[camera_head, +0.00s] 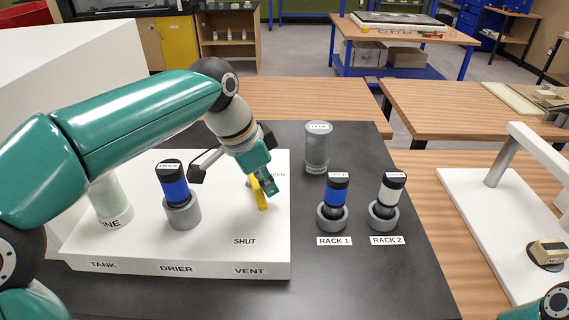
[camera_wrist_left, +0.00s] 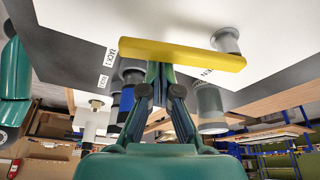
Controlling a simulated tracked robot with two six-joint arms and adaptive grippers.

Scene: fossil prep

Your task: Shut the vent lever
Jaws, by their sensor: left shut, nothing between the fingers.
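The vent lever is a yellow bar (camera_head: 261,196) on the white panel (camera_head: 222,243), behind the VENT label. The OPEN mark lies to its upper right, partly hidden by my gripper, and the SHUT mark lies nearer the front. In the left wrist view the yellow bar (camera_wrist_left: 175,54) crosses above my fingertips, with a grey round pivot (camera_wrist_left: 227,40) near its right end. My left gripper (camera_head: 270,187) is shut and empty, right beside the lever and hiding part of it. In the left wrist view its fingertips (camera_wrist_left: 160,72) meet the bar's edge; I cannot tell whether they touch.
A blue cartridge (camera_head: 174,191) stands in the DRIER holder, left of my gripper. A pale cylinder (camera_head: 109,203) stands at TANK. A grey jar (camera_head: 317,148) and cartridges in RACK 1 (camera_head: 335,194) and RACK 2 (camera_head: 389,193) stand to the right. The panel's front right is clear.

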